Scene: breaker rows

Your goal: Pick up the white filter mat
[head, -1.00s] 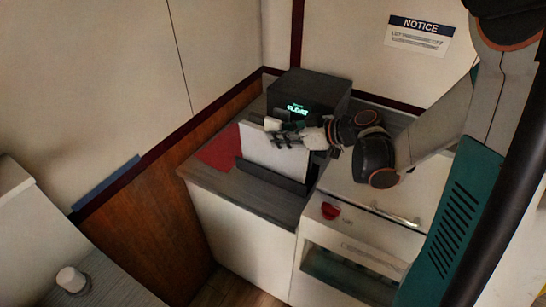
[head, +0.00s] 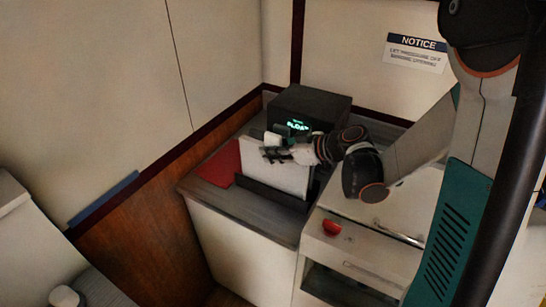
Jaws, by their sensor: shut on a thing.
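The white filter mat (head: 268,174) stands upright on the grey counter, in or just behind a low dark holder (head: 270,194). My gripper (head: 274,147) reaches in from the right and is shut on the mat's top edge. The fingers cover part of that edge. The mat's lower edge is hidden by the dark holder, so I cannot tell whether it is clear of the holder.
A black box with a green lit display (head: 297,124) stands close behind the mat. A red sheet (head: 221,164) lies on the counter to the left. A red knob (head: 331,228) is on the white unit at front right.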

